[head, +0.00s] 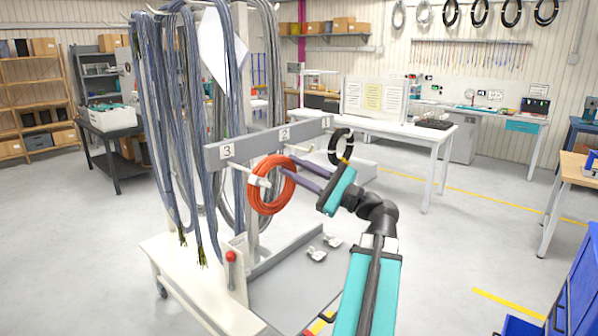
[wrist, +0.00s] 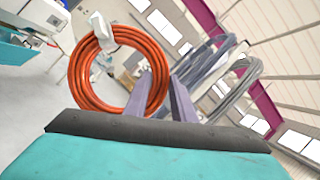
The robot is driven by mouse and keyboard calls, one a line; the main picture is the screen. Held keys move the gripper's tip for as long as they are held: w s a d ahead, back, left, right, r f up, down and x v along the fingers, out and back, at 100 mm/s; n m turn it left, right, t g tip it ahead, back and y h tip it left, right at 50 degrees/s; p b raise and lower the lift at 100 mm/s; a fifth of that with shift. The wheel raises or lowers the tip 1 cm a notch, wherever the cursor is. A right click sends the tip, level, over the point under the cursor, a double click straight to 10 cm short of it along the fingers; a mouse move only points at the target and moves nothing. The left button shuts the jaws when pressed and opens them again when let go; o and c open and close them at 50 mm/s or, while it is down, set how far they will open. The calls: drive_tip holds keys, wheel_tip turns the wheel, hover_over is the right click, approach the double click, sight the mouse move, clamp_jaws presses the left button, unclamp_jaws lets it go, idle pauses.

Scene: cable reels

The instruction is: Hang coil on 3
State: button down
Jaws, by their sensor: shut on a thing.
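The orange coil (head: 271,184) is held upright in front of the grey bar (head: 255,144), below and right of the label 3 (head: 227,151). It also shows in the wrist view (wrist: 78,80). My gripper (head: 291,170) is shut on the coil's rim, on its right side in the head view; its purple-grey fingers also show in the wrist view (wrist: 160,88). The white peg by label 3 (head: 259,181) overlaps the coil. In the wrist view its white end (wrist: 125,34) crosses the coil's upper rim, with white also seen through the ring. The peg appears to pass through the coil.
A black coil (head: 341,142) hangs farther right along the bar, close to my arm. The label 2 (head: 285,134) has a white peg near it. Long grey-blue cables (head: 190,110) hang left of the bar. Open floor lies to the right.

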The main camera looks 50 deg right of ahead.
drive_tip(key=w+f+b, duration=0.2)
drive_tip(key=w+b, duration=0.1)
drive_tip(key=w, duration=0.7)
drive_tip(key=shift+w+d+f, duration=0.35)
drive_tip(key=shift+w, duration=0.05)
idle(1.3)
drive_tip(key=c, duration=0.8)
unclamp_jaws()
drive_tip(key=shift+o, duration=0.2)
drive_tip(key=shift+s, duration=0.15)
drive_tip(key=s+p, duration=0.1)
drive_tip(key=s, duration=0.9)
drive_tip(key=shift+s+a, duration=0.35)
drive_tip(key=shift+a, duration=0.05)
idle(1.0)
idle(0.5)
